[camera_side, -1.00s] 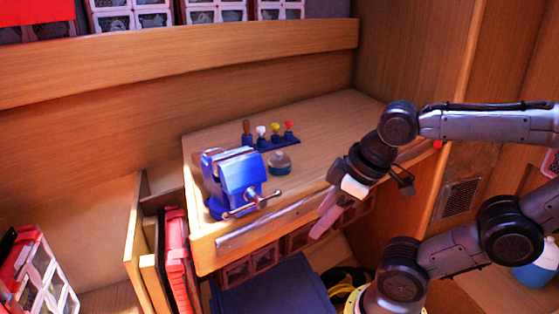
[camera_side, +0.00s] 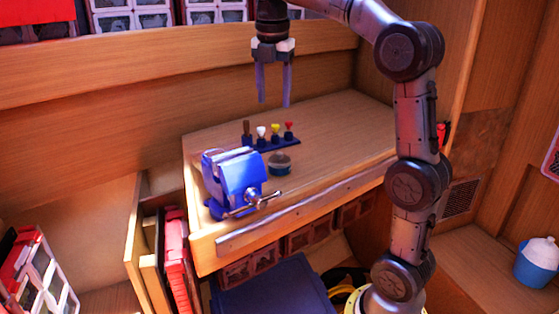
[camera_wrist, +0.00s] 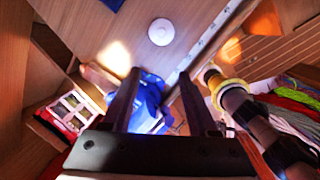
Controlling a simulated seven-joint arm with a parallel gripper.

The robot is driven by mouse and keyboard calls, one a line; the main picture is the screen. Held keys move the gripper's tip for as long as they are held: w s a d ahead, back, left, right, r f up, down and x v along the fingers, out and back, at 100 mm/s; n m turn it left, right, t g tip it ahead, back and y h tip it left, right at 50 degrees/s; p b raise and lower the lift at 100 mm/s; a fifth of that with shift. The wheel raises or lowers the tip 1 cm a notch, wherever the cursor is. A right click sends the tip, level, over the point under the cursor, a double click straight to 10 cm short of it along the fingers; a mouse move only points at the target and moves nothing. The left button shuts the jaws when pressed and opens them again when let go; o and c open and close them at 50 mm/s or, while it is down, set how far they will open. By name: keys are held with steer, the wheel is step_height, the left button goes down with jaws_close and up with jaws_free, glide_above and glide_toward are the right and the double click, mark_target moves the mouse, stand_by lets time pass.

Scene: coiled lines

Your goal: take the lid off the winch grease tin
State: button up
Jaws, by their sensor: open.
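The small round grease tin (camera_side: 280,166) stands upright on the wooden bench top, with its lid (camera_side: 279,156) on top. In the wrist view the lid shows from above as a pale round disc (camera_wrist: 161,32), beyond the fingertips. My gripper (camera_side: 274,104) is high above the bench, pointing down, with its fingers apart and nothing between them. Its fingers also show in the wrist view (camera_wrist: 158,72). The gripper is well clear of the tin.
A blue vise (camera_side: 235,180) stands left of the tin, its handle sticking out in front. A blue rack (camera_side: 277,144) with several coloured-handled tools is just behind the tin. The bench (camera_side: 345,125) is clear to the right. A blue, white-topped container (camera_side: 537,262) stands far right.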

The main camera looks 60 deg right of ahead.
steer(key=w+d+f, duration=0.2)
steer(key=d+f, duration=0.1)
steer(key=d, duration=0.1)
glide_above(279, 153)
steer(key=a, duration=0.1)
steer(key=shift+m+g, duration=0.4)
step_height(279, 153, down, 8)
steer(key=shift+r, duration=0.1)
steer(key=shift+d+f, duration=0.25)
steer(key=shift+f, duration=1.2)
steer(key=shift+d+f, duration=0.2)
steer(key=shift+f, duration=1.2)
steer(key=shift+c, duration=0.3)
jaws_close()
